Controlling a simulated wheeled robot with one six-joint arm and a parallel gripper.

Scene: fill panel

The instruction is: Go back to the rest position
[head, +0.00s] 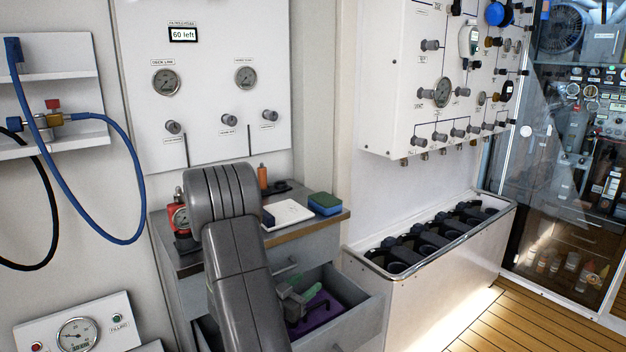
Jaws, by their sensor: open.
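My grey arm (238,255) rises from the bottom of the head view and bends at its top, in front of the grey cabinet (362,322). The cabinet's drawer (345,325) is pulled open just right of the arm.
On the cabinet top are a red gauge device (181,220), a white pad (287,214) and a blue-green sponge (325,204). A white trough (440,280) stands at right. Gauge panels (205,130) line the wall. Wooden floor (510,322) is clear at lower right.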

